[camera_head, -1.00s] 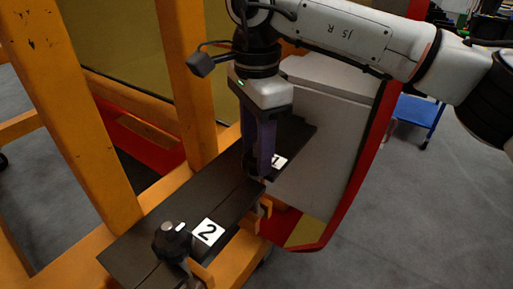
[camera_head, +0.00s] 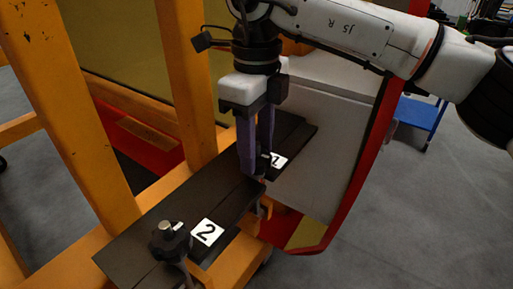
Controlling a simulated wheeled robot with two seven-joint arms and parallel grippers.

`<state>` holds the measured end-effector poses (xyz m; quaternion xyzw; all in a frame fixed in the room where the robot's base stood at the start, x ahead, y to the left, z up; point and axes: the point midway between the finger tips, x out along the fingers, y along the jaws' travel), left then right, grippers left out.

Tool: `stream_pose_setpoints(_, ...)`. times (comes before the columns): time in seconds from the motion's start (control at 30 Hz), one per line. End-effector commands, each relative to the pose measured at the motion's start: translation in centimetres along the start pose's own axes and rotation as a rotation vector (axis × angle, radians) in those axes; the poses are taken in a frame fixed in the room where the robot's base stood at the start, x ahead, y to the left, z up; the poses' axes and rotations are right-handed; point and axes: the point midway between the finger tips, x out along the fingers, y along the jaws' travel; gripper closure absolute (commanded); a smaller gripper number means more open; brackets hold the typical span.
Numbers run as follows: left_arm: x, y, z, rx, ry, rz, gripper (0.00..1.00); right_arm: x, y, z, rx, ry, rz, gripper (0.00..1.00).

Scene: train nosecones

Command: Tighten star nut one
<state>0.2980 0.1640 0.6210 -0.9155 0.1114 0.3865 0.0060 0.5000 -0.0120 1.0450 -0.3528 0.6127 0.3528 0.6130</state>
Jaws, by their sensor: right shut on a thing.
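Star nut one is the black knob (camera_head: 264,161) beside the white label with a 1 (camera_head: 278,160), on the dark plate. It is mostly hidden by the fingers. My right gripper (camera_head: 257,168) points down from above and is shut on star nut one, with its two purple fingers on either side of it. A second black star nut (camera_head: 170,240) with a bright metal stud stands on the near end of the plate, beside the label with a 2 (camera_head: 207,232). My left gripper is not in view.
The dark plate (camera_head: 150,225) lies along an orange frame (camera_head: 185,70) with upright posts. A grey panel with a red edge (camera_head: 345,190) stands close to the right of my right gripper. A blue cart (camera_head: 418,112) stands farther back on the grey floor.

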Motion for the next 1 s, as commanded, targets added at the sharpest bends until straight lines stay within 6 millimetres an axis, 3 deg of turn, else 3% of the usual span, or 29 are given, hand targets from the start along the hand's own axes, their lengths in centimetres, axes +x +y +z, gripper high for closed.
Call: stream_pose_setpoints(1.0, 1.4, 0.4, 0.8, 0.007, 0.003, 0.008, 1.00, 0.1, 0.0, 0.0, 0.967, 0.002, -0.001, 0.83)
